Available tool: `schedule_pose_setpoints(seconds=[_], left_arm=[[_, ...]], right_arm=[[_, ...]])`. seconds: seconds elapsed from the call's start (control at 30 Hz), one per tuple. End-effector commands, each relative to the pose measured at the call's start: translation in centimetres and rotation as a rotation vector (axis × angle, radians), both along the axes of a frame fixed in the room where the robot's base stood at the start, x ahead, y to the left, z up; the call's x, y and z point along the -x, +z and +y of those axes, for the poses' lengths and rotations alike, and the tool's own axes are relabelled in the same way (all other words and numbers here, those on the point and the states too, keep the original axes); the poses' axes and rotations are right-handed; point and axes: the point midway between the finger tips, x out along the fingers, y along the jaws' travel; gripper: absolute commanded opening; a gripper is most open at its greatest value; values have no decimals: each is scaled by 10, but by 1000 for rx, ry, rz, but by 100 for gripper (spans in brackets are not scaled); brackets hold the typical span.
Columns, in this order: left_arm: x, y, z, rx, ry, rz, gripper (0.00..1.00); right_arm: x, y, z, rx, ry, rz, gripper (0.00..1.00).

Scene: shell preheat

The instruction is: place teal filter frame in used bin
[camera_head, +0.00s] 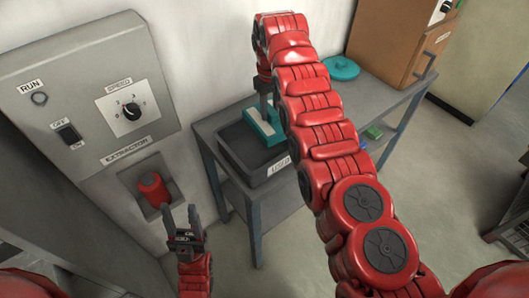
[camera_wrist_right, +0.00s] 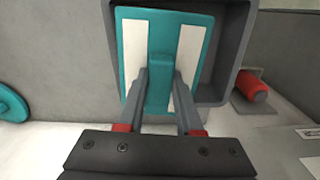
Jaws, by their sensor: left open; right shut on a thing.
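The teal filter frame (camera_head: 265,126), with white panels, is at the black bin labelled USED (camera_head: 238,165) in the head view. My right gripper (camera_head: 266,100) is shut on it from above. In the right wrist view the frame (camera_wrist_right: 134,28) is held by its middle bar between the fingers (camera_wrist_right: 160,92), over the bin's opening, with the bin's wall (camera_wrist_right: 243,55) beside it. I cannot tell if the frame touches the bin's floor. My left gripper (camera_head: 184,222) is open and empty, in front of the extractor cabinet, away from the bin.
An extractor panel (camera_head: 95,80) with a red handle (camera_head: 153,188) stands left. A brown cabinet (camera_head: 405,40) stands at the back right.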

Motion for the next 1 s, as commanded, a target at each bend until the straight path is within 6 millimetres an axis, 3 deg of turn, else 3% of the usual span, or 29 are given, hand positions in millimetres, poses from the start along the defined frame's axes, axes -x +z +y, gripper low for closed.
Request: schedule_pose_setpoints(seconds=[0.2, 0.37, 0.5, 0.73, 0.83, 1.0], left_arm=[[0, -1, 0, 0, 0, 0, 50], [0, 9, 0, 0, 0, 0, 50], [0, 20, 0, 0, 0, 0, 50], [0, 26, 0, 0, 0, 0, 50], [0, 11, 0, 0, 0, 0, 50], [0, 10, 0, 0, 0, 0, 50]], right_arm=[[10, -15, 26, -10, 94, 14, 0], [10, -32, 27, -11, 98, 15, 0], [11, -61, 27, -10, 99, 16, 0], [11, -87, 26, -10, 97, 17, 0], [11, -107, 27, -9, 97, 15, 0], [10, -113, 27, -10, 96, 14, 0]])
